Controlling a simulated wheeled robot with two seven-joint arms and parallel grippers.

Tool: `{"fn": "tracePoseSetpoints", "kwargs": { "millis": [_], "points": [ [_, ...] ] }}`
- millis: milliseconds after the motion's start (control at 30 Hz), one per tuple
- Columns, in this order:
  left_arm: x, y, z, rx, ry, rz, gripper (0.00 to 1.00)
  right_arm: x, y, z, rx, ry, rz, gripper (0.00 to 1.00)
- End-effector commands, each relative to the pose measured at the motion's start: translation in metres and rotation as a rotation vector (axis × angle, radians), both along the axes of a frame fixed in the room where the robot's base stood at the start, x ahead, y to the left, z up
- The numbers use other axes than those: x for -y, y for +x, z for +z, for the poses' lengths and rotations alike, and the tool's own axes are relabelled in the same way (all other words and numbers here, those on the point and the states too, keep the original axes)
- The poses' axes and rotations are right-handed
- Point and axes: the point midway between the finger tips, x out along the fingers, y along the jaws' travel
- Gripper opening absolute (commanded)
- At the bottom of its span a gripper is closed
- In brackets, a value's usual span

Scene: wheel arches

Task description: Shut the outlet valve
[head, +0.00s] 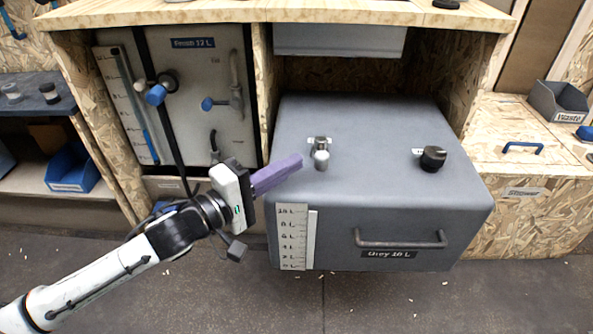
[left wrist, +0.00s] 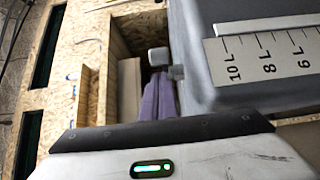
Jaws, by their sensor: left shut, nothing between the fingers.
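The label texts are too small to read, so I cannot tell which is the outlet valve. My left gripper (head: 297,162) is shut and empty, its purple fingers pointing at the metal fitting from the left, seemingly just short of it. The fingers (left wrist: 157,100) also show in the left wrist view, near a grey knob-like part (left wrist: 158,57). My right gripper is out of view.
A fresh-water tank (head: 190,65) with blue-handled valves (head: 156,95) stands in the left bay. The grey tank has a front handle (head: 400,242) and a level scale (head: 292,237). A wooden shelf (head: 380,12) overhangs the back. A blue bin (head: 72,172) stands far left.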

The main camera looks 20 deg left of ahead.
Motion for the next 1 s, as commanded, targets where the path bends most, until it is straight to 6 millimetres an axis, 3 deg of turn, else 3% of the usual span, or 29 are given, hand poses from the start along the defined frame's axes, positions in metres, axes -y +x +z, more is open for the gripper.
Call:
{"fn": "tracePoseSetpoints", "kwargs": {
  "millis": [233,1000],
  "points": [
    [0.016,0.005,0.000,0.000,0.000,0.001,0.00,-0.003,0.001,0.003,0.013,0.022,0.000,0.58],
    [0.016,0.009,0.001,0.000,0.000,0.067,0.00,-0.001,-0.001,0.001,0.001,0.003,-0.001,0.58]
  ]
}}
